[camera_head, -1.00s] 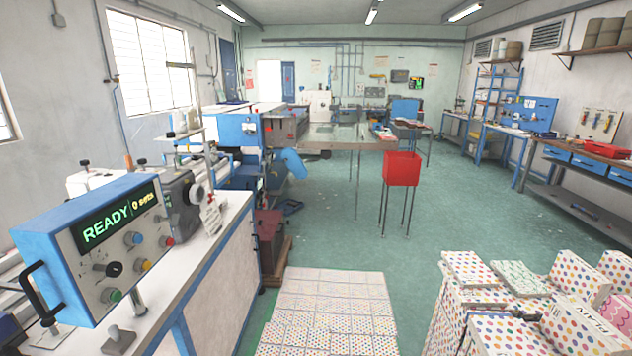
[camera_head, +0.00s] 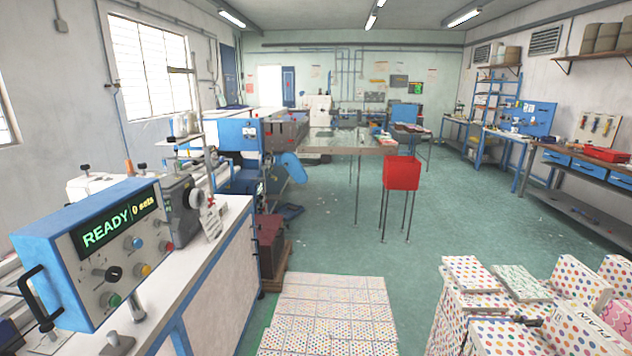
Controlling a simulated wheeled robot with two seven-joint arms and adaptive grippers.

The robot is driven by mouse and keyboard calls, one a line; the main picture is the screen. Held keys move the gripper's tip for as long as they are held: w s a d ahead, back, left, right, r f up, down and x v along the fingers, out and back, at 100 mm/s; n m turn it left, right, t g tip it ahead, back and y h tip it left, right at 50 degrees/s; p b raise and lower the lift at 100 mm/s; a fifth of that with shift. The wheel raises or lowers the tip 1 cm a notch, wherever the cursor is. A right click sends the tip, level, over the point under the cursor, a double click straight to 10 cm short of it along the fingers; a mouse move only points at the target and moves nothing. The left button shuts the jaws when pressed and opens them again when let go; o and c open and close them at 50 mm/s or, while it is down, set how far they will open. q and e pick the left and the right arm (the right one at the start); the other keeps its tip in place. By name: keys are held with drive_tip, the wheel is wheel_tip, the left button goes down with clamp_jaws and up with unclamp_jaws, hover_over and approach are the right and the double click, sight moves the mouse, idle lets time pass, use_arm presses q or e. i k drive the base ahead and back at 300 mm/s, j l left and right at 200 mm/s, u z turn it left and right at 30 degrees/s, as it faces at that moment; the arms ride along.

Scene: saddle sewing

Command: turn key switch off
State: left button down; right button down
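A blue-framed control box (camera_head: 96,254) with a pale front panel stands at the left on a white machine bench. Its green display (camera_head: 120,222) reads "READY" and "0 sets". A black key-like knob (camera_head: 113,273) sits on the lower left of the panel and juts out to the left. I cannot read any marks around it. Blue, red, yellow and green buttons are near it. Neither of my grippers is in view, and nothing touches the control box.
A black handle (camera_head: 38,300) is on the box's left side. A grey sewing machine head (camera_head: 182,208) stands just behind the box. Dotted boxes (camera_head: 325,314) lie on the floor in front, with more stacked at the right (camera_head: 480,310). A red bin (camera_head: 401,173) stands on thin legs. Green floor is clear between them.

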sight(174, 224)
drive_tip(key=i+l+u, duration=0.1)
drive_tip(key=i+u, duration=0.35)
drive_tip(key=i+l+u, duration=0.3)
drive_tip(key=u, duration=0.2)
drive_tip(key=i+l+u, duration=0.7)
drive_tip(key=l+u, duration=0.2)
